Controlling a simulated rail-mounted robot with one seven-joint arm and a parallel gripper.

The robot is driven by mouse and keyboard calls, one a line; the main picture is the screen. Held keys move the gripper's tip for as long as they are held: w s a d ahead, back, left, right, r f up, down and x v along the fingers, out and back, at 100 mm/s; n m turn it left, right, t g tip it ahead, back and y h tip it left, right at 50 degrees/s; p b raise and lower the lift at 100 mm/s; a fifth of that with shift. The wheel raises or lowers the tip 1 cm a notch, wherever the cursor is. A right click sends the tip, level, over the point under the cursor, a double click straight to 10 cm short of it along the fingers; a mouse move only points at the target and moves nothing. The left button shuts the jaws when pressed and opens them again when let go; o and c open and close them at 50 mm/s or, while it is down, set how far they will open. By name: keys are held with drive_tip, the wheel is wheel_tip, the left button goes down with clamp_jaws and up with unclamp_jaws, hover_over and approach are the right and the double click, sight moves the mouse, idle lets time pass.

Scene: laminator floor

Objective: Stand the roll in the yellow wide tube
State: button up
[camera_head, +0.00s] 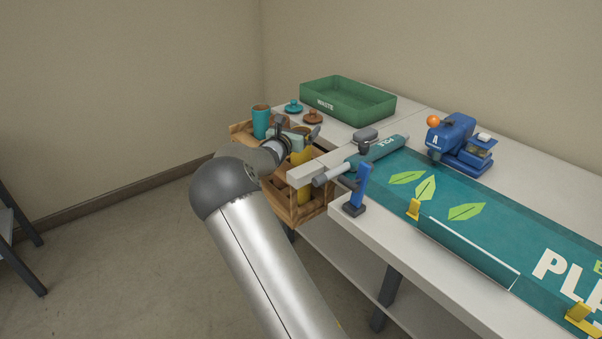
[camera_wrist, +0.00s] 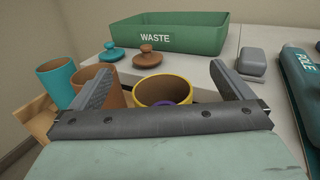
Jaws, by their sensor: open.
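The yellow wide tube (camera_head: 304,194) stands upright in the wooden rack, partly hidden behind my gripper in the head view. Its open rim (camera_wrist: 163,81) shows in the wrist view, with something purple (camera_wrist: 165,102) inside; whether this is the roll I cannot tell. My gripper (camera_wrist: 164,78) is open, its fingers spread on either side of the tube's mouth in that view. Nothing shows held between them. In the head view my gripper (camera_head: 303,133) is over the rack.
The rack (camera_head: 318,207) also holds a teal tube (camera_head: 261,122) and a brown tube (camera_wrist: 107,90). Teal (camera_head: 293,106) and brown (camera_head: 312,117) lids lie near the green waste tray (camera_head: 350,99).

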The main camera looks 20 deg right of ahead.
drive_tip(key=shift+b+v, duration=0.45)
drive_tip(key=shift+v, duration=1.55)
